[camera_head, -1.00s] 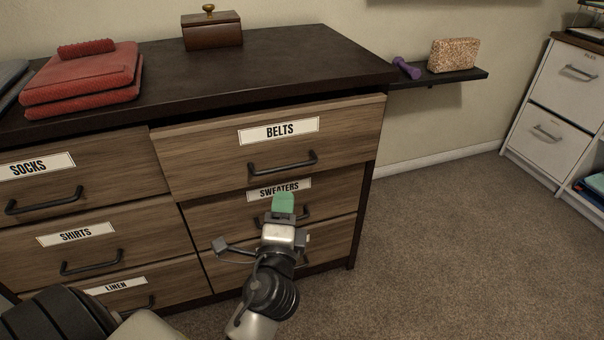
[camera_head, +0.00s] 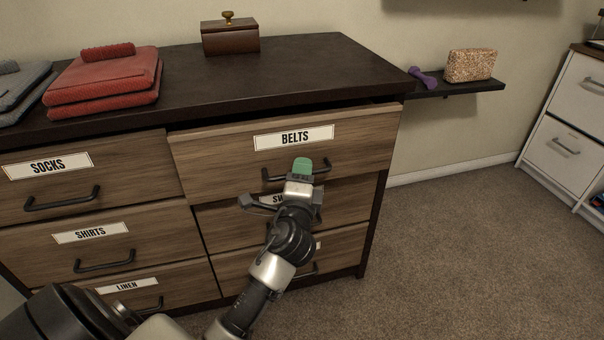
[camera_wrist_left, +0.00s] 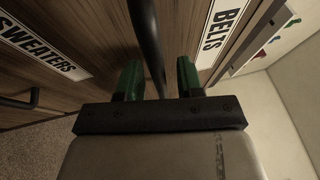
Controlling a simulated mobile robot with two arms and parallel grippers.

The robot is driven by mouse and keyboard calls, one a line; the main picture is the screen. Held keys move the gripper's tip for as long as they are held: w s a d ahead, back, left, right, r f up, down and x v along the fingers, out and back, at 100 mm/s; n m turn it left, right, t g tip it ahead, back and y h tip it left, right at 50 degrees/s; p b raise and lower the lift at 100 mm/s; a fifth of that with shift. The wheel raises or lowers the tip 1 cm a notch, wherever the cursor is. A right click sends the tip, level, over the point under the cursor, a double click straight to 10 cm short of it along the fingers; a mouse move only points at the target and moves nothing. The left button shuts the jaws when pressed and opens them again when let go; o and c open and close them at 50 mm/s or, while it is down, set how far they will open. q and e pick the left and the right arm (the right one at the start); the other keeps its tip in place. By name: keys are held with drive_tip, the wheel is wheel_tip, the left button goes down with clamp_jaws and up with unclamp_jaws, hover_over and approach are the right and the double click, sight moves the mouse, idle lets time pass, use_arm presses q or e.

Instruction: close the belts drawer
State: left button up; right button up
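The belts drawer (camera_head: 215,150) is the top right drawer of the wooden dresser. Its front stands out from the dresser, with a dark gap along its top edge. Its dark bar handle (camera_head: 322,173) is partly hidden by my left gripper (camera_head: 302,170), which is in front of it. In the left wrist view, the gripper's green fingers (camera_wrist_left: 158,80) are apart. The handle (camera_wrist_left: 147,35) runs between them, with space visible on the right side; I cannot tell whether it touches. The BELTS label (camera_wrist_left: 222,25) also shows there. My right gripper is not in view.
The sweaters drawer (camera_head: 350,198) is below, with its front set farther back. Red folded items (camera_head: 105,85) and a wooden box (camera_head: 230,38) sit on the dresser top (camera_head: 290,75). A wall shelf (camera_head: 455,89) is at right. Carpeted floor (camera_head: 460,250) is clear at right.

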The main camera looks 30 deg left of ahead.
use_arm(q)
clamp_jaws()
drive_tip(key=w+a, duration=0.2)
drive_tip(key=a, duration=0.1)
drive_tip(key=shift+w+a+p, duration=0.15)
drive_tip(key=shift+w+p, duration=0.15)
drive_tip(key=shift+w, duration=0.1)
drive_tip(key=shift+r, duration=0.1)
drive_tip(key=shift+o, duration=0.2)
unclamp_jaws()
drive_tip(key=v, duration=1.1)
